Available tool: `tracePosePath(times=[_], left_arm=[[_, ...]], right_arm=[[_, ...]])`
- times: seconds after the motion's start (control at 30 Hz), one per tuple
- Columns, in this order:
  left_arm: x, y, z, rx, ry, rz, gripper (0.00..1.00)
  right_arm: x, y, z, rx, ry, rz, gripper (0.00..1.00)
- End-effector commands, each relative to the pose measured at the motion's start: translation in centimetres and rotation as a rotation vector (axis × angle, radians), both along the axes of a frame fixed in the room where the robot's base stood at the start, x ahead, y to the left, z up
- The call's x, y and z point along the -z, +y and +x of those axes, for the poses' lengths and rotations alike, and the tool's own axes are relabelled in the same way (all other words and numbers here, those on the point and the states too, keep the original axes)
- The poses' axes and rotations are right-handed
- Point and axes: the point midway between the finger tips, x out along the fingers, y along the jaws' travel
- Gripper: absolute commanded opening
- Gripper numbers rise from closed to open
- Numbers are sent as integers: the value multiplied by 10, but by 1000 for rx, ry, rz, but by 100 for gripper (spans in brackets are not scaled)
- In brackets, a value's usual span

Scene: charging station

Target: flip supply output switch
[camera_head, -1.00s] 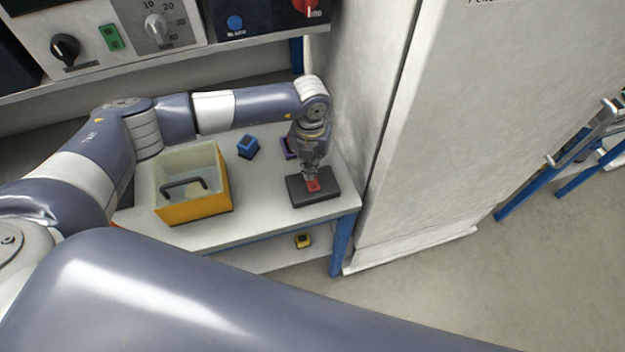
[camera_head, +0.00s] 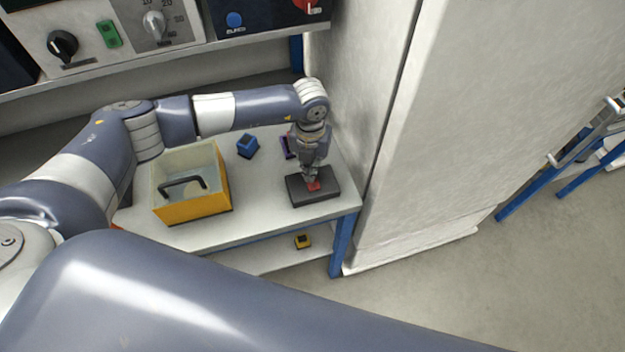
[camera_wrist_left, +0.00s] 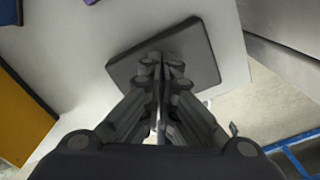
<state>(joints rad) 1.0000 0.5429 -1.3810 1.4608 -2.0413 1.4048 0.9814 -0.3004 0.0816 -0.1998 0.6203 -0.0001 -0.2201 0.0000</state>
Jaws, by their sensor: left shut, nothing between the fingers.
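A dark block with a red switch (camera_head: 313,185) on its top sits at the right end of the white table. The dark block (camera_head: 325,192) also shows in the left wrist view (camera_wrist_left: 197,55). My left gripper (camera_head: 311,178) points down right over the red switch, its fingers shut with nothing between them. In the left wrist view the closed fingertips (camera_wrist_left: 162,60) cover the middle of the block and hide the red switch. I cannot tell whether the tips touch the switch. My right gripper is not in view.
A yellow-orange box (camera_head: 195,208) with a black handle stands on the table (camera_head: 255,210) to the left. A blue block (camera_head: 247,146) and a purple item (camera_head: 288,148) lie behind. A yellow block (camera_head: 303,241) is on the lower shelf. A white cabinet wall (camera_head: 400,160) rises close on the right.

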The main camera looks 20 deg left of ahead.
Motion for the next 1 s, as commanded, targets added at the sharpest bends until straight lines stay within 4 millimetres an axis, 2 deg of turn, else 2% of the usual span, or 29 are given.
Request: tracePosePath(times=[0.7, 0.87, 1.0], left_arm=[[12, 0, 0, 0, 0, 0, 0], [10, 0, -1, 1, 2, 0, 0], [0, 0, -1, 1, 1, 0, 0]], right_arm=[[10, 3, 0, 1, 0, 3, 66], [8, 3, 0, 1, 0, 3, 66], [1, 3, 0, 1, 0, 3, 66]])
